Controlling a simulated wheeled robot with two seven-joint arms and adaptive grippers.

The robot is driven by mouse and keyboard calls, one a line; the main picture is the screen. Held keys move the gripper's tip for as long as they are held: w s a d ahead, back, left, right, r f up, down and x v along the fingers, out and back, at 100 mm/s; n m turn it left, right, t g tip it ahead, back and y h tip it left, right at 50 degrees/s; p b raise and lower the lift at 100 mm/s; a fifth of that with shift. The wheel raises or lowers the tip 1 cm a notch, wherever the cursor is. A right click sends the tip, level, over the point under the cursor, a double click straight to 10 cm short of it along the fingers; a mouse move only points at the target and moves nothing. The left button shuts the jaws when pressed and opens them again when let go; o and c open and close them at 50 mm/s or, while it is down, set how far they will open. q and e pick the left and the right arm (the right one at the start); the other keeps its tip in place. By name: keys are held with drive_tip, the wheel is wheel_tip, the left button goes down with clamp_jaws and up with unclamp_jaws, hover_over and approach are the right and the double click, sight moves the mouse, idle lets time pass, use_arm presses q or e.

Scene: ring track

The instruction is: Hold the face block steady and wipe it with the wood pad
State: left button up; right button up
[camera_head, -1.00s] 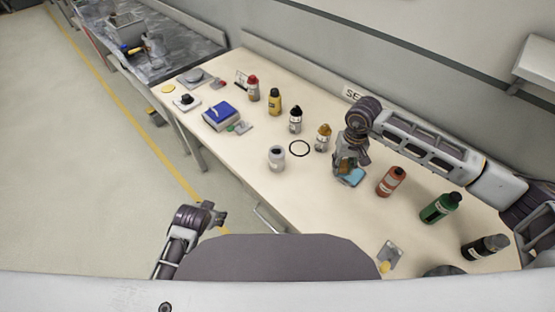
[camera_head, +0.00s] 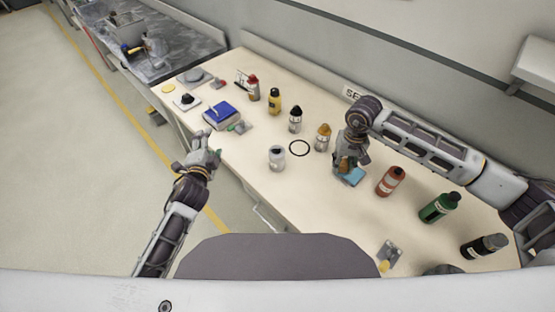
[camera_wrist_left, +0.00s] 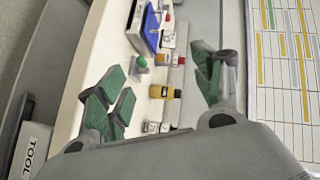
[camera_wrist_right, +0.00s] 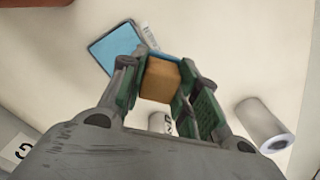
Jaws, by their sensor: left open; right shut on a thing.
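My right gripper (camera_head: 346,164) is shut on the wood pad, an orange-brown block (camera_wrist_right: 160,80) between its green finger pads. The pad is over or just beside a flat light-blue square (camera_head: 352,177) on the table; the right wrist view shows the square (camera_wrist_right: 112,46) behind the fingers. My left gripper (camera_head: 207,147) is open and empty near the table's front edge. A small grey piece with a green knob (camera_head: 240,127) lies beyond it, beside a blue-topped box (camera_head: 221,114). I cannot tell which of these is the face block.
A white jar (camera_head: 277,158) and a black ring (camera_head: 299,148) lie between the grippers. Several bottles stand along the table, among them a red one (camera_head: 391,181) and a green one (camera_head: 440,207) right of my right gripper. A wall backs the table (camera_head: 290,205).

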use_arm(q)
drive_tip(key=w+d+r+m+t+h, duration=0.1)
drive_tip(key=w+d+r+m+h, duration=0.1)
drive_tip(key=d+m+h, duration=0.5)
drive_tip(key=w+d+r+m+h, duration=0.1)
drive_tip(key=d+r+m+h, duration=0.2)
drive_tip(key=m, duration=0.8)
drive_tip(key=s+d+f+m+g+h, duration=0.1)
drive_tip(key=f+m+g, duration=0.2)
drive_tip(key=m, duration=0.2)
drive_tip(key=s+f+m+g+h, duration=0.1)
drive_tip(key=s+f+m+g, duration=0.1)
drive_tip(key=f+m+g, duration=0.2)
drive_tip(key=s+d+f+m+g+h, duration=0.1)
drive_tip(key=s+f+m+g+h, duration=0.1)
drive_tip(key=m, duration=0.5)
drive_tip(key=shift+s+d+f+g, duration=0.15)
drive_tip(key=shift+d+f+g, duration=0.2)
drive_tip(key=shift+f+g, duration=0.5)
drive_tip(key=shift+s+a+f+m+g, duration=0.2)
drive_tip(key=shift+s+f+m+g, duration=0.15)
drive_tip(key=shift+f+m+g, duration=0.3)
drive_tip(key=shift+r, duration=0.15)
drive_tip(key=shift+d, duration=0.1)
